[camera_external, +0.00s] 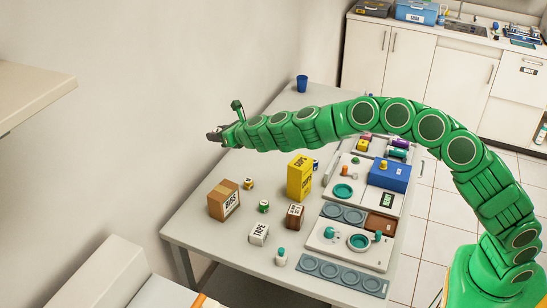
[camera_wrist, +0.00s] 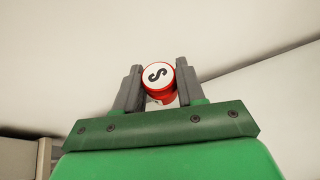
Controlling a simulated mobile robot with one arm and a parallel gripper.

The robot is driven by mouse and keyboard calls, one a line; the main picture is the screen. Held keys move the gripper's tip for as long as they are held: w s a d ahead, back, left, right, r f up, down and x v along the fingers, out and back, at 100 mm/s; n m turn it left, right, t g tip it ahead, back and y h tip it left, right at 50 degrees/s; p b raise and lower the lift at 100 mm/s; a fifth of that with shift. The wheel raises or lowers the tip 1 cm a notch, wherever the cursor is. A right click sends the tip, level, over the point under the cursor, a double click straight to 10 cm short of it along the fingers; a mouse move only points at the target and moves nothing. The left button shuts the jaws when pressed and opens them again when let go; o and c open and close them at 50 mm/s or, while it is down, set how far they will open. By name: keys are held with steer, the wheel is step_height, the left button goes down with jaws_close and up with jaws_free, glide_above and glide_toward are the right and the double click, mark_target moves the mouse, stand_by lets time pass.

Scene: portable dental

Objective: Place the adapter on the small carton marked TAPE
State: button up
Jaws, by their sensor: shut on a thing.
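A small white carton marked TAPE (camera_external: 258,234) stands upright on the near left part of the table, and its top is bare. My gripper (camera_external: 214,136) is high above the far left side of the table, well away from the carton. In the wrist view my gripper (camera_wrist: 157,85) is shut on a red round thing (camera_wrist: 168,97) with a white face marked S. No label shows whether this is the adapter. In the external view the held thing is too small to make out.
A brown carton (camera_external: 223,200), a tall yellow carton (camera_external: 300,178) and a small brown carton (camera_external: 294,216) stand around the TAPE carton. A teal-topped bottle (camera_external: 281,257) stands just in front of it. Trays and a blue box (camera_external: 389,176) fill the table's right side.

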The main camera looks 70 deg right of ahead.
steer(key=s+a+f+m+g+h, duration=0.2)
steer(key=s+a+m+h, duration=0.25)
steer(key=s, duration=0.45)
steer(key=s+a+f+m+g+h, duration=0.25)
steer(key=s+a, duration=0.25)
steer(key=s, duration=0.3)
steer(key=s+a+r+m+g+h, duration=0.1)
steer(key=s+a+r+m+g, duration=0.1)
steer(key=s, duration=0.7)
steer(key=s+a+r+m+g+h, duration=0.1)
steer(key=s+m+g+h, duration=0.15)
steer(key=s, duration=0.65)
glide_above(259, 230)
steer(key=s, duration=0.2)
steer(key=shift+y, duration=0.35)
steer(key=f, duration=1.3)
steer(key=shift+w, duration=0.25)
steer(key=shift+w+f, duration=0.7)
steer(key=shift+f, duration=1.55)
steer(key=shift+f, duration=0.15)
